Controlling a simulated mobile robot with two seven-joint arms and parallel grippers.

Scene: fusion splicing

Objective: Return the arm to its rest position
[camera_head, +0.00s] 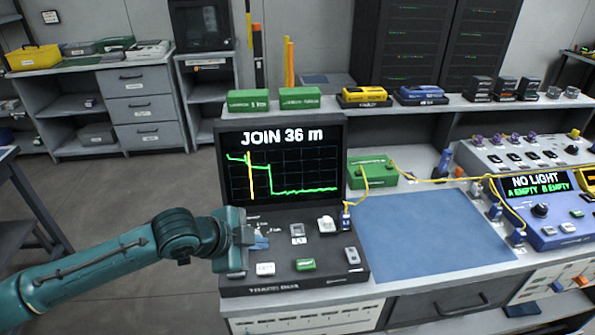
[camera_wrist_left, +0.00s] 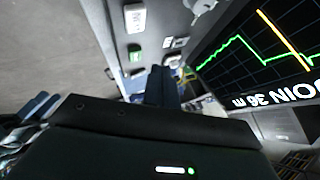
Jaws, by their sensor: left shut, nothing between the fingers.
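My left arm comes in from the left in the head view, teal with dark joints. My left gripper (camera_head: 259,241) is over the left side of the trace box (camera_head: 315,287), a dark device with buttons and a raised screen. In the left wrist view its dark fingers (camera_wrist_left: 162,84) are together and empty above the panel. I cannot tell whether they touch it. The screen (camera_head: 283,172) reads "JOIN 36 m" with green and yellow traces; it shows turned over in the left wrist view (camera_wrist_left: 268,50). My right gripper is in neither view.
A blue mat (camera_head: 430,228) lies clear on the bench right of the trace box. A green box (camera_head: 371,172) with a yellow cable stands behind it. A blue tester (camera_head: 545,207) reading "NO LIGHT" is at the right. Open floor (camera_head: 140,205) lies left of the bench.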

